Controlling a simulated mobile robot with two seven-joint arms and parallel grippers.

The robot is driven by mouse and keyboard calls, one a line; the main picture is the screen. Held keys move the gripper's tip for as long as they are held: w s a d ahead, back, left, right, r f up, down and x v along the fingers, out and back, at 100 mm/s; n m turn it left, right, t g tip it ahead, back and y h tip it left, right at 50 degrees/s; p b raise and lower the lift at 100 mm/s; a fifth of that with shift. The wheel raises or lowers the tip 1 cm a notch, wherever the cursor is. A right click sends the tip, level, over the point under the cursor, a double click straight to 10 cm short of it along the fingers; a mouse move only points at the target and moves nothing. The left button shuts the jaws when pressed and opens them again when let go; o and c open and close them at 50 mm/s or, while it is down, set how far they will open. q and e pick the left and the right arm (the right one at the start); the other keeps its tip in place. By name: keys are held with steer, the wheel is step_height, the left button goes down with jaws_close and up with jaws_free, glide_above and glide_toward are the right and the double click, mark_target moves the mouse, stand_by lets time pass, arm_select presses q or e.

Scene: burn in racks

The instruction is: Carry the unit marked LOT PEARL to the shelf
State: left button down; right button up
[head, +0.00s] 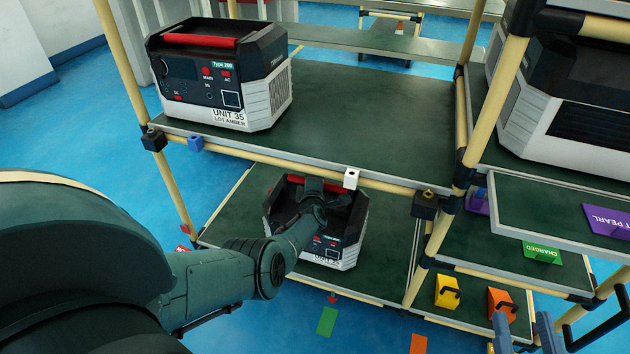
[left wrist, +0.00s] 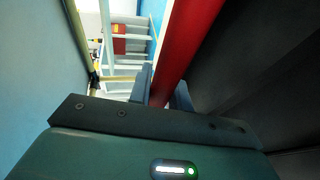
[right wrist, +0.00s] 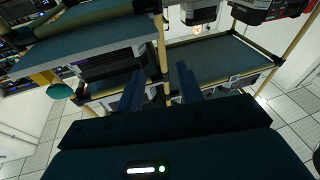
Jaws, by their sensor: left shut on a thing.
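A dark and white unit (head: 345,250) sits on the lower shelf of the left rack. Its label is partly legible and its lot name cannot be read. My left gripper (head: 325,190) reaches down to its top, and in the left wrist view its fingers (left wrist: 162,90) are shut on the unit's red handle (left wrist: 188,40). A purple card ending in PEARL (head: 605,221) lies on a shelf at the right. My right gripper (head: 523,330) is at the lower right edge of the head view; its fingers (right wrist: 160,90) are apart and empty.
A unit marked UNIT 35 LOT AMBER (head: 220,75) stands on the upper left shelf, beside bare green surface (head: 370,110). Another unit (head: 570,100) stands at the upper right. A green CHARGED card (head: 542,252), yellow block (head: 447,291) and orange block (head: 501,304) are below. Cream posts (head: 440,235) divide the racks.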

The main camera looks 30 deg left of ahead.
arm_select(q)
steer(key=shift+w+a+f+b, duration=0.15)
steer(key=shift+w+f+b, duration=0.1)
steer(key=shift+b, duration=0.1)
steer(key=shift+f, duration=0.2)
steer(key=shift+r, duration=0.1)
arm_select(e)
steer(key=shift+w+a+r, duration=0.2)
steer(key=shift+r, duration=0.15)
arm_select(q)
steer(key=c, duration=1.7)
jaws_free()
steer(key=shift+s+f, duration=0.3)
steer(key=shift+f, duration=0.3)
steer(key=shift+c, duration=0.2)
steer(key=shift+o, duration=0.7)
steer(key=shift+r, duration=0.15)
steer(key=o, duration=0.3)
arm_select(e)
steer(key=shift+s+f, duration=0.1)
